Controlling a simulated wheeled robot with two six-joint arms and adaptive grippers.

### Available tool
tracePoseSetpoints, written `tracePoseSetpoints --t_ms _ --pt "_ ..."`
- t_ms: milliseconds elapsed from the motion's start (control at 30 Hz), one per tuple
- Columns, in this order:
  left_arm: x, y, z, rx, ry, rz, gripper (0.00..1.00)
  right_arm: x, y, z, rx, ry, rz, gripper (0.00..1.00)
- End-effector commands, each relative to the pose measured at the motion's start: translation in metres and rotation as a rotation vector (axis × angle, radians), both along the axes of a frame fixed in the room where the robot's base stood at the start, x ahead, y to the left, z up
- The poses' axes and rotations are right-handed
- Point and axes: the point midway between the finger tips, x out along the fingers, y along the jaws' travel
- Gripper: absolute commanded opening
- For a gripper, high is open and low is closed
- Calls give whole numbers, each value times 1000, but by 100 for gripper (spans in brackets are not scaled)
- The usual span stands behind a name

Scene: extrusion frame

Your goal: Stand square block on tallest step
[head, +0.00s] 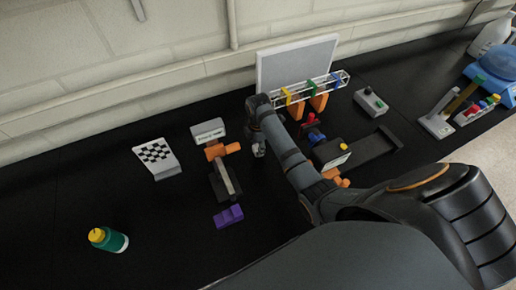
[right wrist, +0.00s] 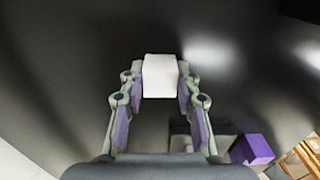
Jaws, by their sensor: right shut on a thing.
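The square block (right wrist: 160,76) is white and sits between the fingertips of my right gripper (right wrist: 158,88) in the right wrist view. The gripper is shut on it. In the head view my right gripper (head: 258,148) points down beyond the orange and grey device, and the block cannot be made out clearly there. A purple stepped block (head: 228,216) lies on the black table nearer to me, apart from the gripper. A purple piece (right wrist: 251,149) also shows at the lower right of the right wrist view. My left gripper is not in view.
A checkered board (head: 156,157) and a green bottle with a yellow cap (head: 108,239) are to the left. A truss on orange supports (head: 319,102) stands behind. The table's left side is mostly clear.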

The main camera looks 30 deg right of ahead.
Motion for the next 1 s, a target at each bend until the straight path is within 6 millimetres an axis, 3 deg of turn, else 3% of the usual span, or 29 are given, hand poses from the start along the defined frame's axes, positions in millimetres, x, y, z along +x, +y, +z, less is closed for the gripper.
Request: tracePoseSetpoints --t_ms 133,267,300,467,767,867,1000 --pt "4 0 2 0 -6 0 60 -1 0 0 1 3 0 0" --pt "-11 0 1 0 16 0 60 -1 0 -4 1 3 0 0" --pt "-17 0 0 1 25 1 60 -1 0 -4 1 3 0 33" --pt "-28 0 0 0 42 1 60 -1 0 -4 1 3 0 55" --pt "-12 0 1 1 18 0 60 -1 0 -3 0 2 0 55" --pt "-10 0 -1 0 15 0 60 0 0 6 0 0 0 55" --pt "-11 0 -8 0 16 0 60 1 0 35 0 -4 1 55"
